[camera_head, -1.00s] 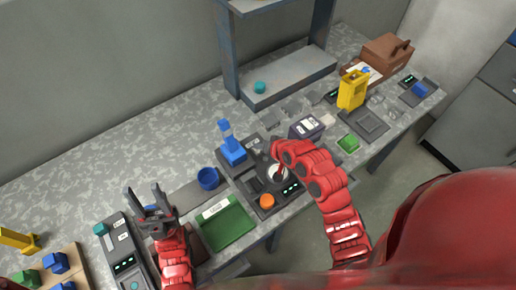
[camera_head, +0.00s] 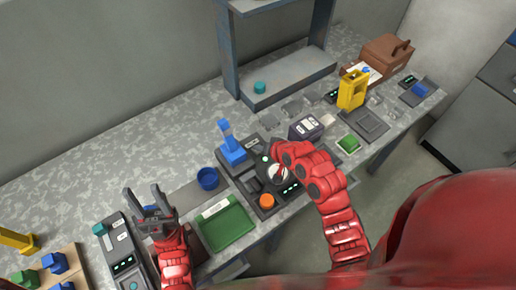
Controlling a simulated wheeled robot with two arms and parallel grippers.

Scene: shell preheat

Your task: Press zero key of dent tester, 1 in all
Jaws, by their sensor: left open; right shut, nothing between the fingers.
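A dark bench device (camera_head: 250,185) with a round white dial, an orange knob (camera_head: 267,201) and lit green readouts stands at mid-bench. I cannot read labels that would tell which device is the dent tester or which key is zero. My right gripper (camera_head: 281,170) is shut and empty over the dial; its wrist hides part of the device, and I cannot tell whether it touches. My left gripper (camera_head: 145,198) is open and empty, beside and above another grey device (camera_head: 121,246) with a small display and a round button.
A green tray (camera_head: 228,228) and a blue cup (camera_head: 208,178) lie between the arms. A blue upright piece (camera_head: 231,150) stands behind the dial. A yellow stand (camera_head: 352,90) and a brown case (camera_head: 386,55) are at right. A metal shelf (camera_head: 290,78) rises at the back; the back-left bench is clear.

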